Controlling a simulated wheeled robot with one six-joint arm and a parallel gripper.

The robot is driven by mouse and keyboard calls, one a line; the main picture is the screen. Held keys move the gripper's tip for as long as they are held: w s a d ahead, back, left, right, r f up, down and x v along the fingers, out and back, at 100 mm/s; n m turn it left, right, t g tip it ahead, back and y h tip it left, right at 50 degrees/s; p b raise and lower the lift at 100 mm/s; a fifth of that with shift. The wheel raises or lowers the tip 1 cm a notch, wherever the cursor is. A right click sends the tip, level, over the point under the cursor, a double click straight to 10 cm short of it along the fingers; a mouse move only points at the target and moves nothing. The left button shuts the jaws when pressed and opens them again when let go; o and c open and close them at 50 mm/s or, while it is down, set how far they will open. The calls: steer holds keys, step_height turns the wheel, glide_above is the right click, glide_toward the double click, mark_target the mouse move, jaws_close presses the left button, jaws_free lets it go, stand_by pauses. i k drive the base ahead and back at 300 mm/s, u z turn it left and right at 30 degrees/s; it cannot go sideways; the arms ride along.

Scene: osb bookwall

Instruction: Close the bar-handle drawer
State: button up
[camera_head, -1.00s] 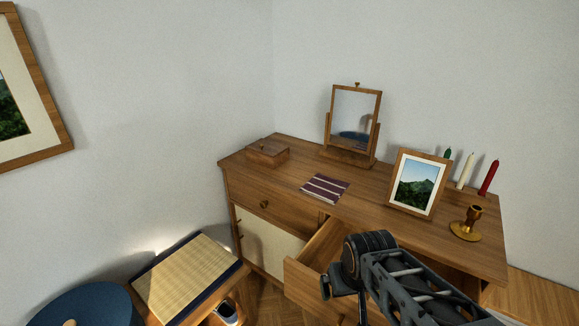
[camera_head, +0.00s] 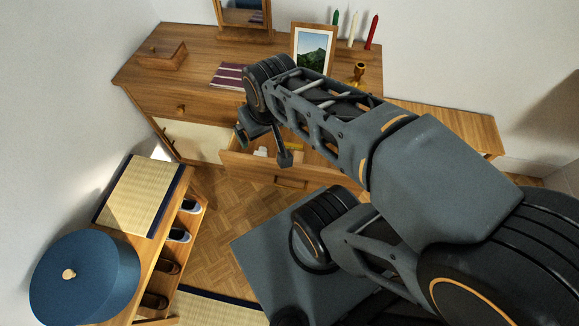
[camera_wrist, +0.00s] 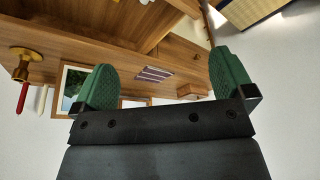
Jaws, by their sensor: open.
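The bar-handle drawer (camera_head: 248,170) stands pulled out of the wooden dresser (camera_head: 203,55) in the head view. Its bar handle (camera_head: 290,183) is on the drawer front, low and right of my gripper. Small white and yellow items show inside the drawer. My gripper (camera_head: 264,145) is open and appears above the drawer in the head view; I cannot tell whether it touches it. In the wrist view, the two green fingers of my gripper (camera_wrist: 163,82) are spread with nothing between them. My arm hides the drawer's right part.
The dresser top holds a wooden box (camera_head: 163,55), a striped cloth (camera_head: 229,75), a picture frame (camera_head: 314,48), candles and a brass holder (camera_head: 359,74). Parquet floor (camera_head: 212,225) lies clear between.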

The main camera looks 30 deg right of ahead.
mark_target(317, 171)
steer(key=z, duration=2.55)
steer(key=k, duration=1.8)
steer(key=u, duration=0.9)
steer(key=i, duration=0.5)
steer(key=z, duration=0.05)
